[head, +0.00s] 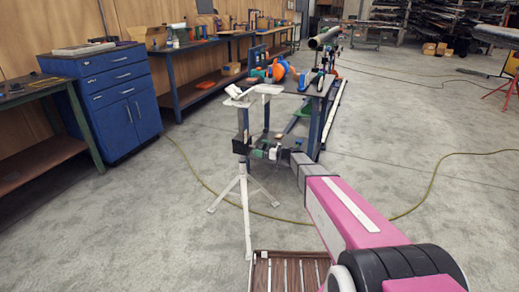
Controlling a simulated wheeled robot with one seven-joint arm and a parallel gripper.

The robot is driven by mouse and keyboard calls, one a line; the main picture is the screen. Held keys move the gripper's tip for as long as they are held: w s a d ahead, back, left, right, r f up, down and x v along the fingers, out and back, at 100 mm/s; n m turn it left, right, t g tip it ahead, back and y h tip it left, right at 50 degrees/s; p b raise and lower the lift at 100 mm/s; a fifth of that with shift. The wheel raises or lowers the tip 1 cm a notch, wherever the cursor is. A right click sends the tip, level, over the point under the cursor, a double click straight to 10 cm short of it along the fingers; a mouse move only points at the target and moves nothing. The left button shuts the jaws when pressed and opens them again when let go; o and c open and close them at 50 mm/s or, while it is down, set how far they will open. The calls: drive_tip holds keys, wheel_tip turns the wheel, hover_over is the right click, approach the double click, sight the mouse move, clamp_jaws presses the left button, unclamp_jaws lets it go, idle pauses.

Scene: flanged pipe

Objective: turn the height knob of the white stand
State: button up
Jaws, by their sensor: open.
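The white stand (245,197) is left of the middle in the head view, on three spread legs on the concrete floor. Its upper part is partly hidden behind the end of my arm. My gripper (260,152) is small in the picture, at the end of the pink and grey arm that reaches in from the lower right. It is open and overlaps the upper part of the stand in the view. I cannot make out the height knob, nor whether my gripper touches the stand.
A workbench (312,115) with orange and blue tools stands just behind. A blue drawer cabinet (125,105) is on the left. A slatted brown wooden piece (288,272) lies low in front. A yellow-green hose (440,162) crosses the floor. The floor on the right is mostly clear.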

drive_tip(key=shift+w+a, duration=0.2)
drive_tip(key=shift+a, duration=0.4)
drive_tip(key=c, duration=0.9)
